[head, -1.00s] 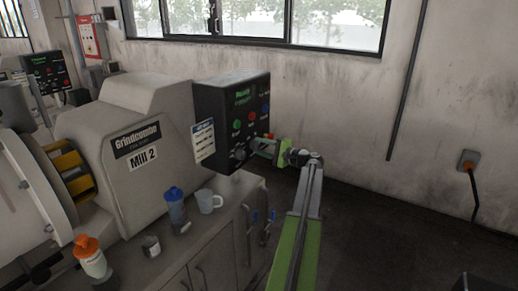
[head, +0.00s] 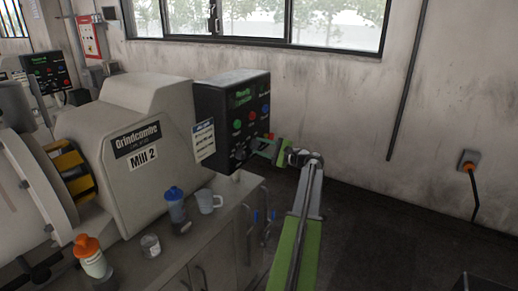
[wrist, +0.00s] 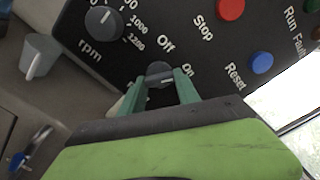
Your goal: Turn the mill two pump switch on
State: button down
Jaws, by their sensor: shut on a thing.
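The dark control panel (head: 232,118) stands beside the grey mill marked Mill 2 (head: 135,130). In the wrist view, a small dark switch knob (wrist: 159,69) sits between the labels Off and On. My gripper (wrist: 160,76) is shut on this knob, with one green finger on each side. A pale mark on the knob appears to lie toward the On side. In the head view my gripper (head: 258,147) reaches the panel's lower right, and the knob is too small to make out there.
An rpm dial (wrist: 103,20), red Stop button (wrist: 231,8) and blue Reset button (wrist: 261,62) are close by on the panel. A cup (head: 208,201), blue-lidded bottle (head: 175,205) and orange-capped bottle (head: 91,258) stand on the counter. Floor to the right is clear.

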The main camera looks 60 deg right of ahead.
jog(key=c, duration=1)
grip_release()
jog(key=shift+s+d, duration=0.15)
jog(key=shift+d, duration=0.05)
jog(key=shift+o, duration=0.6)
jog(key=shift+a, duration=0.1)
jog(key=s, duration=1.7)
jog(key=shift+s, duration=0.15)
jog(key=shift+s+a, duration=0.1)
